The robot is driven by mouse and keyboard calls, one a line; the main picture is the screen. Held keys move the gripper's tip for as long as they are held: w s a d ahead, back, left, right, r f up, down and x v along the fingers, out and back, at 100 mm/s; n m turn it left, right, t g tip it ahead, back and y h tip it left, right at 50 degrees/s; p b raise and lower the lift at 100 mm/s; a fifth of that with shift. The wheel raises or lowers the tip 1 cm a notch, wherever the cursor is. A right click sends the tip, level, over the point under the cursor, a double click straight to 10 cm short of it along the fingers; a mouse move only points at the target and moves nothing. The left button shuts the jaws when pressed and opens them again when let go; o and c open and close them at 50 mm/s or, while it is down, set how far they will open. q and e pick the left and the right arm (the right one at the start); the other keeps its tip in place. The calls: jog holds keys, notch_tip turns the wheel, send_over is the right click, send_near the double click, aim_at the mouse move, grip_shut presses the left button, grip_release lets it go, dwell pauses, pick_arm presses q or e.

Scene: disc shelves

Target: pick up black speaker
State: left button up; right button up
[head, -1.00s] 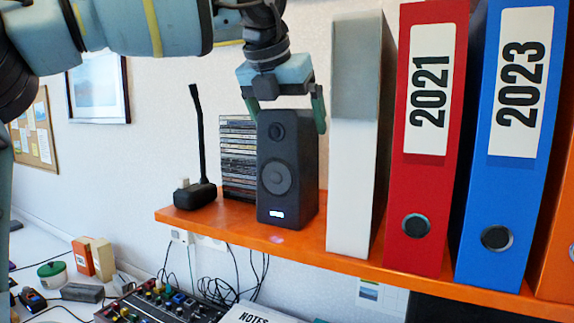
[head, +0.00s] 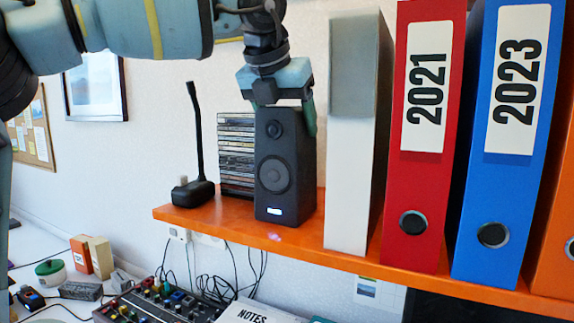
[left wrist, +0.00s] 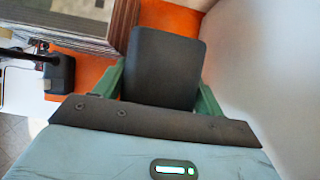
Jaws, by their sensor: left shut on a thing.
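The black speaker (head: 286,168) stands upright on the orange shelf (head: 215,214), with its two round drivers and a small lit display facing me. My left gripper (head: 283,112) comes down from above and is shut on the speaker's upper part. One green finger shows at the speaker's right side in the head view; the other is hidden. In the left wrist view the speaker's top (left wrist: 166,62) sits between both green fingers of my left gripper (left wrist: 163,88). The speaker's base appears to be at the shelf surface. My right gripper is not in view.
A stack of disc cases (head: 237,152) and a desk microphone (head: 195,185) stand left of the speaker. A white-grey binder (head: 350,170) stands close at its right, then red (head: 420,190) and blue (head: 485,245) binders. Below are a mixer (head: 155,303) and hanging cables.

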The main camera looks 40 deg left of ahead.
pick_arm(q)
jog(key=shift+r, duration=0.15)
jog(key=shift+c, duration=0.2)
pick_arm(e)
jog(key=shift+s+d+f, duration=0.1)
